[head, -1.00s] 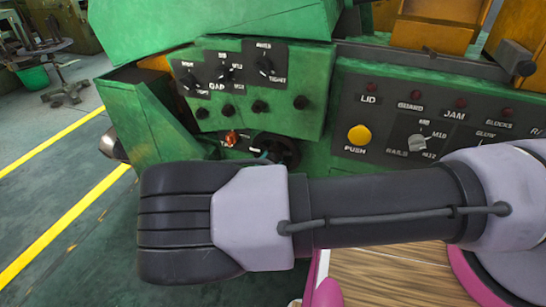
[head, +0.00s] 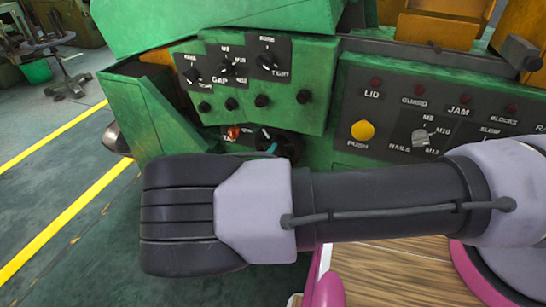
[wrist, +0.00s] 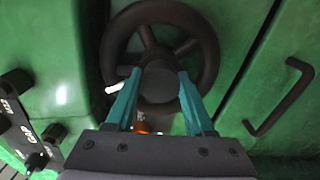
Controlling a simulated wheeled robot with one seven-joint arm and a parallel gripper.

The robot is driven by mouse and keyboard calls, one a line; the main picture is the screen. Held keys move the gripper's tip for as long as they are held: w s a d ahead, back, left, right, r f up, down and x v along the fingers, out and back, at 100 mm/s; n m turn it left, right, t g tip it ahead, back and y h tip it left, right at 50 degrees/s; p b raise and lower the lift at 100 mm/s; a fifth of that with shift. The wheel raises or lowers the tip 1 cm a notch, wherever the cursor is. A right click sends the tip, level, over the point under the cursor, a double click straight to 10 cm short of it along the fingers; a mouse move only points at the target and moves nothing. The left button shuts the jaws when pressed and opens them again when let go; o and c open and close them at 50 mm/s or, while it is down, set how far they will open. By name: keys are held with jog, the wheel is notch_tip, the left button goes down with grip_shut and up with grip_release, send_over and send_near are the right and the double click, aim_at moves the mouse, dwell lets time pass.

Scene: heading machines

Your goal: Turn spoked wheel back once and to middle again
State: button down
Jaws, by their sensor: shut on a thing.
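The spoked wheel (wrist: 210,58) is dark, with a round hub and spokes, and fills the upper middle of the wrist view. My gripper (wrist: 158,80) has its two teal fingers on either side of the hub and is shut on it. A white mark shows just left of the hub. In the head view the wheel (head: 288,147) is partly hidden behind my forearm, and a bit of teal finger shows in front of it. The lower rim is partly hidden by my gripper in the wrist view.
A green panel with several black knobs (head: 262,100) sits just above the wheel. An orange-red lamp (head: 233,132) is left of it. A dark panel with a yellow push button (head: 362,131) stands to the right. A dark handle (wrist: 283,97) is right of the wheel in the wrist view.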

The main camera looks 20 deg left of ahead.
jog(key=m, duration=0.5)
jog(key=shift+s+m, duration=0.1)
jog(key=shift+m, duration=0.3)
dwell(0.4)
jog(key=shift+c, duration=1.3)
grip_release()
jog(key=s, duration=1)
jog(key=shift+s+a, duration=0.35)
jog(key=shift+a, duration=0.1)
